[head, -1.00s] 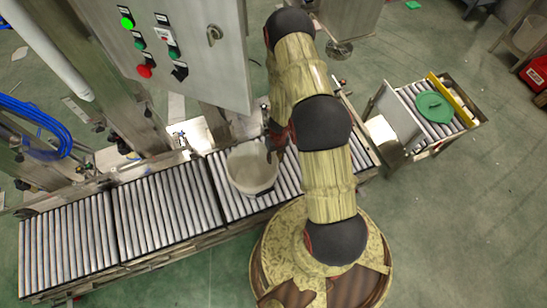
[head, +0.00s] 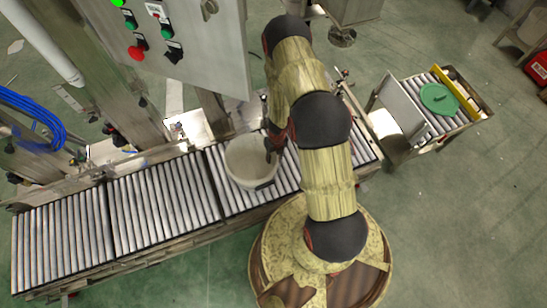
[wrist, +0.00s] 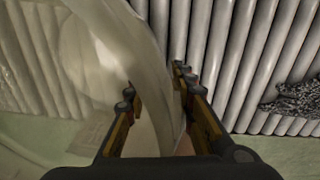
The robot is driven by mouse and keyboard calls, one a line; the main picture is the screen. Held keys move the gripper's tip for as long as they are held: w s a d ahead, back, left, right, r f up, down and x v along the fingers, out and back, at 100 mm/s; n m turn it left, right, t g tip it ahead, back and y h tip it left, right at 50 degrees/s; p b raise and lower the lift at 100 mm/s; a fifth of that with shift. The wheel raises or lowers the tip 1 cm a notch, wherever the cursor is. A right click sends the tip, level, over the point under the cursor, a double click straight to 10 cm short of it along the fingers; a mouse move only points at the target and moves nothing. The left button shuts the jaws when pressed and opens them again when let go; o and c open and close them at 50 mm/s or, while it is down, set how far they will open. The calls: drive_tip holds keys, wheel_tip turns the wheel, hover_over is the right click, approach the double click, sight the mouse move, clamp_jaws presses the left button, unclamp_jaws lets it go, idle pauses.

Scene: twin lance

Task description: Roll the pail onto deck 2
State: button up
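The pail (head: 243,165) is whitish, round and open-topped. It stands upright on the right-hand roller section (head: 291,174) of the conveyor, near that section's left end. The middle roller section (head: 165,202) and left roller section (head: 62,238) to its left are bare. No deck numbers are readable. My gripper (head: 272,146) is at the pail's right rim, partly hidden by my arm. In the wrist view, the fingers of my gripper (wrist: 157,100) are apart, with the pail's pale wall (wrist: 150,50) passing between them. Firm contact on both sides cannot be seen.
A grey control panel (head: 190,45) and metal posts stand behind the conveyor. A small roller cart (head: 411,88) with a green lid (head: 438,99) is at the right. Blue hoses (head: 35,115) hang at the left. The floor in front of the left sections is clear.

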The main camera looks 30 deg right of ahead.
drive_tip(key=shift+c, duration=1.2)
clamp_jaws()
